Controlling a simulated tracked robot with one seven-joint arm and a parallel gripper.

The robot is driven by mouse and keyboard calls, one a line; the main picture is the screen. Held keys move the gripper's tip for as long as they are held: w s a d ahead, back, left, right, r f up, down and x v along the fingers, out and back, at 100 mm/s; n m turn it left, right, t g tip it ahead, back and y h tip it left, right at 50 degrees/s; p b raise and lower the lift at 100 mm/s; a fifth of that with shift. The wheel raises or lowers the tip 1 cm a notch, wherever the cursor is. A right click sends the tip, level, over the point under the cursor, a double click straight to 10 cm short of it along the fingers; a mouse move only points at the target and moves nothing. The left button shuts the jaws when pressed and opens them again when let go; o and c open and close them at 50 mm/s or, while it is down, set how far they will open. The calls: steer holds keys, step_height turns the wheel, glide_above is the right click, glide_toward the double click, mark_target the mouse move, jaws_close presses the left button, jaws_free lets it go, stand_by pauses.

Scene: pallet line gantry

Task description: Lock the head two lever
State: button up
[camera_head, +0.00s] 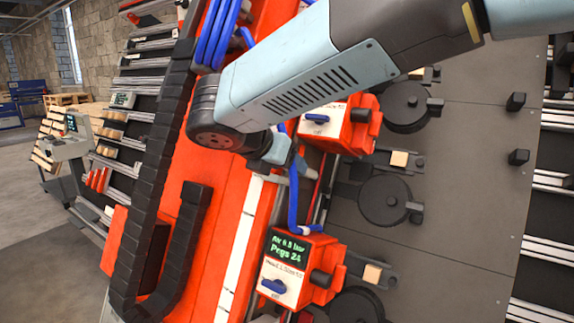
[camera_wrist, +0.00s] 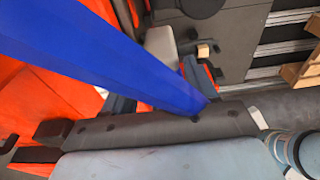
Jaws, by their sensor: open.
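A red and white head box (camera_head: 297,268) is at the lower middle of the head view, with a green-lit display. The small label under the display seems to begin "Head", but its number is too small to be sure of. A blue lever (camera_head: 273,286) sits on its white front face, lying roughly crosswise. A second such box (camera_head: 350,125) is higher up, with its own blue lever (camera_head: 317,118). My gripper (camera_head: 305,170) is between the two boxes, above the lower one and apart from its lever. It is open, its fingers small and partly hidden. Neither lever is identifiable in the wrist view.
A blue hose (camera_head: 294,200) runs down beside my gripper to the lower box; a broad blue band (camera_wrist: 110,50) crosses the wrist view close up. A black cable chain (camera_head: 150,190) lies left on the red gantry. Black round discs (camera_head: 385,200) stand on the grey panel (camera_head: 460,200) at right.

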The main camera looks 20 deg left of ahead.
steer(key=v, duration=1.2)
steer(key=w+d+f+m+g, duration=0.2)
steer(key=d+m, duration=0.3)
steer(key=d, duration=0.4)
steer(key=w+d+f+m+g, duration=0.1)
steer(key=w+d+f+m, duration=0.1)
steer(key=d+m, duration=0.5)
steer(key=w+d+f+m+g, duration=0.1)
steer(key=w+d+m+g, duration=0.15)
steer(key=d, duration=0.85)
steer(key=s+d+f+m+y, duration=0.1)
steer(key=s+d+f+m, duration=0.3)
steer(key=d+m, duration=0.4)
steer(key=s+d+f+m+y, duration=0.1)
steer(key=s+d+f+m, duration=0.3)
steer(key=d+m, duration=0.5)
steer(key=shift+s+d+m+t+y, duration=0.2)
steer(key=shift+s+m+t+y, duration=0.2)
steer(key=shift+m, duration=0.35)
steer(key=shift+f, duration=0.15)
